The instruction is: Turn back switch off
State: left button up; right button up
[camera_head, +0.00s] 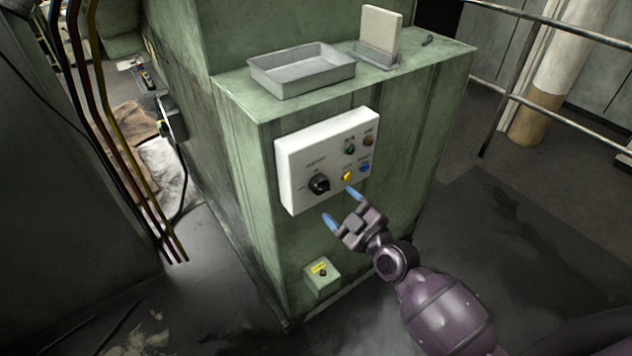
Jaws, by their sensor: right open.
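A white control panel (300,163) is mounted on the front of a green machine cabinet (240,200). It carries a black rotary switch (319,184) at its lower left, a yellow button (347,176), a blue button (364,167), a green button (349,149) and a reddish button (369,141). The switch's exact setting is too small to read. My right gripper (343,206) is open and empty, with blue fingertips spread just below and in front of the panel's lower edge. The switch lies a little above its left fingertip, apart from it. My left gripper is not in view.
A grey tray (303,80) and a light upright plate in a holder (381,30) stand on the cabinet top. A small box with a yellow label (321,277) sits low on the cabinet. Cables (112,130) hang at left. A railing (540,105) stands at right; the floor there is clear.

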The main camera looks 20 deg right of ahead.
aim_at(324, 189)
jog(key=b+x, duration=0.1)
jog(key=x, duration=0.6)
jog(key=shift+a+f, duration=0.1)
jog(key=shift+s+m, duration=0.15)
jog(key=shift+m, duration=0.45)
jog(key=shift+s+m+p, duration=0.15)
jog(key=shift+m+p, duration=0.25)
jog(key=shift+m, duration=0.8)
jog(key=m, duration=0.2)
jog(key=shift+m, duration=0.3)
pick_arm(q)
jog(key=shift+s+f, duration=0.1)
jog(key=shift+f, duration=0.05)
pick_arm(e)
jog(key=shift+m, duration=0.7)
